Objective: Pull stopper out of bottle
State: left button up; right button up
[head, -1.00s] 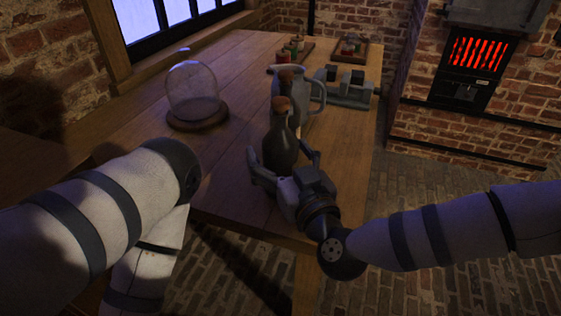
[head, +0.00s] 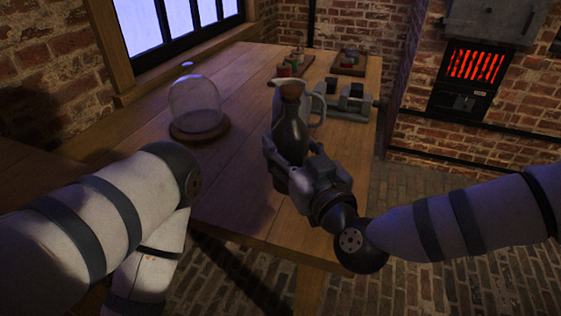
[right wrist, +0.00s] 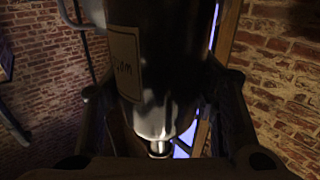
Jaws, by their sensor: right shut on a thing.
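My right gripper (head: 287,165) is shut around the bottle's body.
A grey jug (head: 317,108) stands just behind the bottle. A glass dome on a wooden base (head: 205,133) is to the left. Grey apparatus (head: 347,107) and small trays (head: 350,64) stand farther back on the wooden table (head: 240,75).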

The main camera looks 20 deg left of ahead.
jog(key=w+d+r, duration=0.3)
jog(key=d+r, duration=0.5)
jog(key=d, duration=0.4)
jog(key=shift+w, duration=0.2)
jog(key=shift+r, duration=0.1)
